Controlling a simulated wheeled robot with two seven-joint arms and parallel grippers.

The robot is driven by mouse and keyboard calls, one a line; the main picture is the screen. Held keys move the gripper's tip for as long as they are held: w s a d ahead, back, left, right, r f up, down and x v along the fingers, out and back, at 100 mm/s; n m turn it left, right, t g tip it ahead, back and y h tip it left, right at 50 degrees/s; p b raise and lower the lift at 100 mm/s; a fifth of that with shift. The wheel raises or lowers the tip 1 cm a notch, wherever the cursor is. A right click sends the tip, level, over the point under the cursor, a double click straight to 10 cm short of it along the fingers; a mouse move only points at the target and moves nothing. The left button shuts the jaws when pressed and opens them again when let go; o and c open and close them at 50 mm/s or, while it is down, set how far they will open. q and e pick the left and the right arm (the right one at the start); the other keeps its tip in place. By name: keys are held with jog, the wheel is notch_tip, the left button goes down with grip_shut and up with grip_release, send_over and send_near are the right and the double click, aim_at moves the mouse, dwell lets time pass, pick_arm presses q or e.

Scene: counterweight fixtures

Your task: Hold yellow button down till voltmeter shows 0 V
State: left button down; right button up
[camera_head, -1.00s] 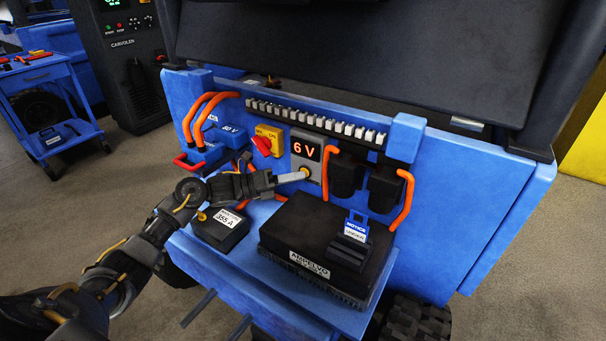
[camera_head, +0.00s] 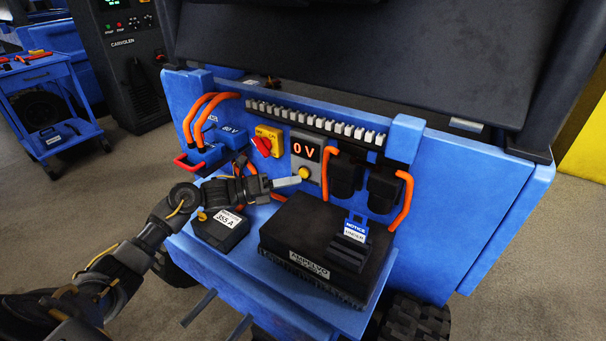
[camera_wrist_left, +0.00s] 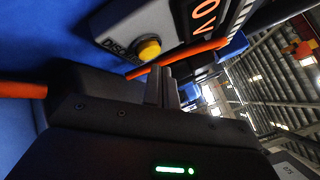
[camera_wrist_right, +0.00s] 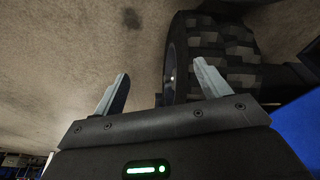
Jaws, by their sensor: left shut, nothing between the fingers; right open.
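My left gripper (camera_head: 298,180) is shut and empty. Its fingertips are just left of and below the button, and in the left wrist view they look apart from it. My right gripper (camera_wrist_right: 160,85) is open and empty in the right wrist view, near a dark tyre; it is not in the head view.
A red rotary switch (camera_head: 262,146) on a yellow plate and a blue 80 V connector (camera_head: 228,134) are left of the meter. Orange cables (camera_head: 405,200) loop on both sides. A black controller box (camera_head: 300,235) and a smaller 355 A box (camera_head: 220,229) stand on the blue shelf below.

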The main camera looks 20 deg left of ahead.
pick_arm(q)
jog(key=shift+s+a+p, duration=0.2)
jog(key=shift+s+p, duration=0.15)
jog(key=shift+s, duration=0.95)
jog(key=shift+s+a+p, duration=0.15)
jog(key=shift+s+p, duration=0.2)
jog(key=shift+s, duration=0.9)
